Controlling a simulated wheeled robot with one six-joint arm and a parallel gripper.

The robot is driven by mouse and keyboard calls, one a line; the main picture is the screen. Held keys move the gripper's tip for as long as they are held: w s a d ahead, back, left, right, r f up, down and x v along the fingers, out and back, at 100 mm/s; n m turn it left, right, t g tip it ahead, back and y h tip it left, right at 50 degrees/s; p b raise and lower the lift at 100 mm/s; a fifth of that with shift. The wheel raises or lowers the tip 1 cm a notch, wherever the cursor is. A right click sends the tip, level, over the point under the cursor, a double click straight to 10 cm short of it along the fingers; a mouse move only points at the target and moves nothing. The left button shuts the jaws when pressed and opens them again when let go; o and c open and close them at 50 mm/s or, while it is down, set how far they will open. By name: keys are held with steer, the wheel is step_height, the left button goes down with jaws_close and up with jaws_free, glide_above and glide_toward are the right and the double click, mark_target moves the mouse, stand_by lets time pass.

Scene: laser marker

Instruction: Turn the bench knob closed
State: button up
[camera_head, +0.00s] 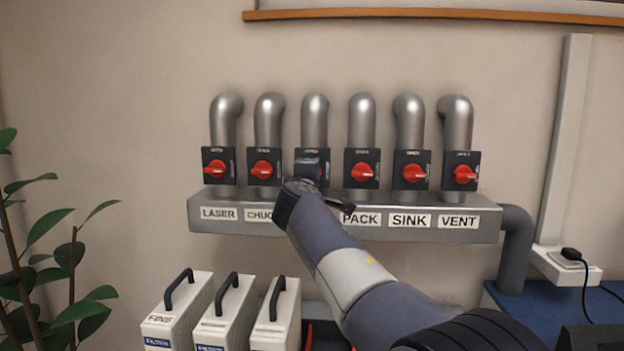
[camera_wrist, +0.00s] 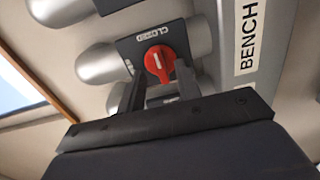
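The bench knob (camera_wrist: 159,62) is red with a white line, on a black plate (camera_wrist: 128,46) marked CLOSED at the top of the wrist view. The white line runs roughly up and down there, toward the CLOSED word. The BENCH label (camera_wrist: 247,38) is on the grey manifold to its right. My gripper (camera_wrist: 161,74) has one finger on each side of the knob, with what looks like a gap on both sides. In the head view my wrist hides the knob and label; part of its plate (camera_head: 312,155) shows.
Similar red knobs sit on both sides: LASER (camera_head: 215,170), CHUCK (camera_head: 262,170), PACK (camera_head: 362,172), SINK (camera_head: 414,173) and VENT (camera_head: 465,174). Steel pipes rise above them. The grey manifold (camera_head: 340,232) runs below. White filter boxes (camera_head: 228,312) and a plant (camera_head: 55,270) stand lower left.

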steer(key=s+b, duration=0.1)
steer(key=s, duration=0.7)
steer(key=shift+s, duration=0.25)
steer(key=shift+a, duration=0.1)
steer(key=w+p, duration=0.2)
steer(key=w, duration=0.8)
steer(key=shift+w+d, duration=0.2)
steer(key=shift+w, duration=0.2)
